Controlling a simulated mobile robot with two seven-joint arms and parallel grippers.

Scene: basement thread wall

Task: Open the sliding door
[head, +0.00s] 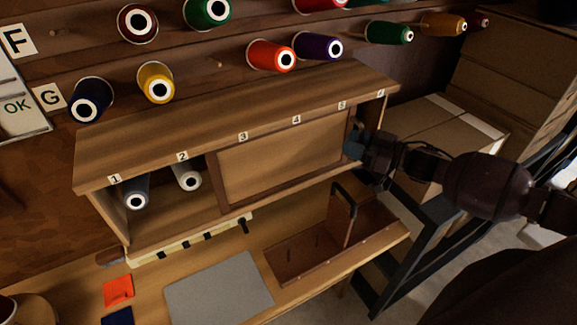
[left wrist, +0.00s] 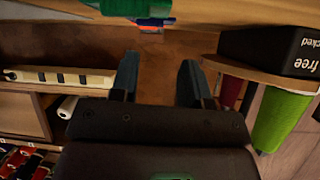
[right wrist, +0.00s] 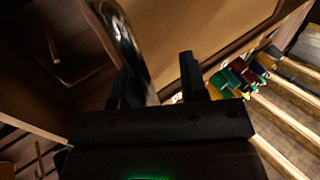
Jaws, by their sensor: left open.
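The sliding door (head: 280,158) is a tan panel in a dark brown frame on the front of a wooden cabinet (head: 240,120). It covers the middle and right of the cabinet front; the left part under labels 1 and 2 is uncovered. My right gripper (head: 354,146) is at the door's right edge, partly hidden by its own wrist. In the right wrist view, a shiny metal bar handle (right wrist: 124,38) runs down between the right fingers (right wrist: 160,72), close to the left one; the fingers look apart. My left gripper (left wrist: 158,75) is open and empty, outside the head view.
Two spools, dark (head: 137,193) and pale (head: 187,176), lie in the uncovered part. Below are a grey mat (head: 220,292) and a brown tool tray (head: 290,262). Cardboard boxes (head: 425,130) stand at the right. In the left wrist view, a black sign (left wrist: 280,48) and green spool (left wrist: 283,120) are near.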

